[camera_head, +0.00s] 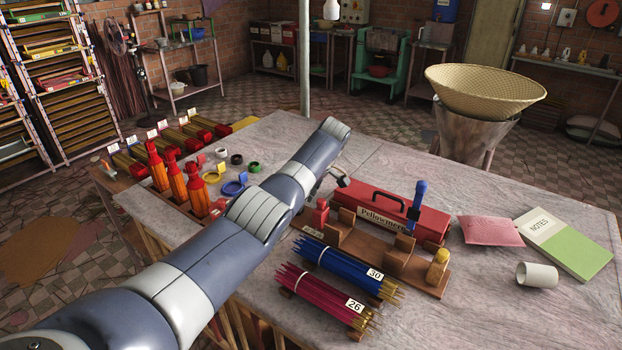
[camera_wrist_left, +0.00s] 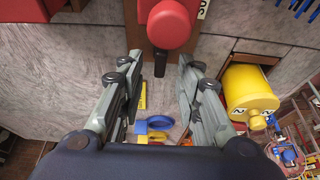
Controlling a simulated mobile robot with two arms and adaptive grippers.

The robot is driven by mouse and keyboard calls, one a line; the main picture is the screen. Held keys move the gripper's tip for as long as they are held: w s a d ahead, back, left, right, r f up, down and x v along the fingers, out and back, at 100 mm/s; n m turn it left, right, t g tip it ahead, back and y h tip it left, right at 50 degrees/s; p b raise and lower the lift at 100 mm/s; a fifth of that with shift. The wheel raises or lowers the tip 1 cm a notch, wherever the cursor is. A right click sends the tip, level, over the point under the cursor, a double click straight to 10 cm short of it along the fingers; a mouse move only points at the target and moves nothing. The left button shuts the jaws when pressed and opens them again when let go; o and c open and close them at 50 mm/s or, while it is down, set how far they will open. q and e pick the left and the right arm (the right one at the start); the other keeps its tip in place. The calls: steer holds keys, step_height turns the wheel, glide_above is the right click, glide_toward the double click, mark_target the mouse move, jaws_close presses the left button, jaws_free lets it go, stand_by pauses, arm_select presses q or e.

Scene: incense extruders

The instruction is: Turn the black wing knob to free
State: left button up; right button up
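A red round-ended part (camera_wrist_left: 170,24) is at the top middle of the left wrist view, with a narrow black piece, apparently the black wing knob (camera_wrist_left: 160,64), hanging below it. My left gripper (camera_wrist_left: 161,72) is open, with one finger on each side of the black piece and a visible gap to both. In the head view my left gripper (camera_head: 325,184) is mostly hidden behind my own arm. A small red part (camera_head: 320,213) stands below it at the left end of a wooden rack (camera_head: 356,240). The knob cannot be made out there. My right gripper is not in view.
A red toolbox (camera_head: 385,212) and a blue-handled tool (camera_head: 417,200) stand at the rack. Blue (camera_head: 345,265) and magenta (camera_head: 318,296) incense bundles lie in front. Orange extruders (camera_head: 178,186) and rings stand left. A yellow cylinder (camera_wrist_left: 248,88) is right of the gripper in the wrist view.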

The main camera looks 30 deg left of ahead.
arm_select(q)
steer(key=v, duration=0.9)
steer(key=shift+r, duration=0.15)
